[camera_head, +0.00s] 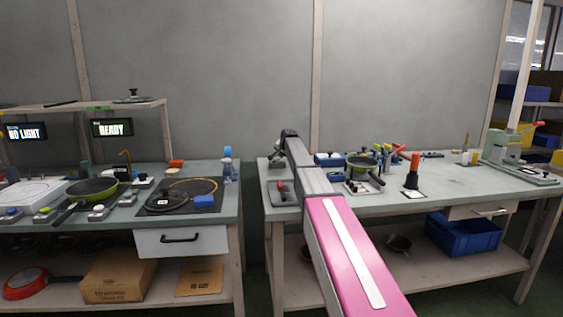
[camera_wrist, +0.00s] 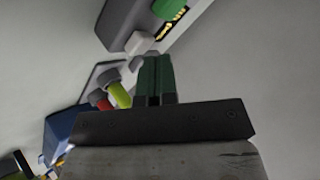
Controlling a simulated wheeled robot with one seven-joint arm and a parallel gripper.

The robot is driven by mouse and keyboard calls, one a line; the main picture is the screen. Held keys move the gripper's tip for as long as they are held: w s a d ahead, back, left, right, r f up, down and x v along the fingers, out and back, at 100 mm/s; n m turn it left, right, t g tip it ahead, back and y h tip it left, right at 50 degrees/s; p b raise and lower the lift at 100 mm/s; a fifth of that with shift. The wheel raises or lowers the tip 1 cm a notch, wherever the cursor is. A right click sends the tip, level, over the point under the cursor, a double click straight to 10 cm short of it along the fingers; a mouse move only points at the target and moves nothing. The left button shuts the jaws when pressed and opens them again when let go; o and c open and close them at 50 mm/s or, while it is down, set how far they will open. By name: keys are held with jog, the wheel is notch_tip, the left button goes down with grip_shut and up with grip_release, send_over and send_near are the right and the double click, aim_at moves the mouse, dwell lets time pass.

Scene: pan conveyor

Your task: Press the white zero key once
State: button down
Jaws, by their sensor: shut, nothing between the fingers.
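In the wrist view, my gripper (camera_wrist: 153,62) is shut and empty, its two green fingers side by side. A small white key (camera_wrist: 140,43) on a grey housing (camera_wrist: 120,22) shows just beyond the fingertips, slightly to the left. I cannot tell whether the fingers touch it. A green round button (camera_wrist: 168,8) and yellow markings are on the same unit. In the head view, my arm reaches over the right table and hides the fingers and the key.
In the wrist view, a red and a yellow-green knob (camera_wrist: 118,94) and a blue block (camera_wrist: 62,132) lie left of the fingers.

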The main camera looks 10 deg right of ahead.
aim_at(282, 160)
jog(key=shift+f, duration=0.4)
dwell(0.3)
jog(key=shift+r, duration=0.85)
jog(key=shift+r, duration=2.55)
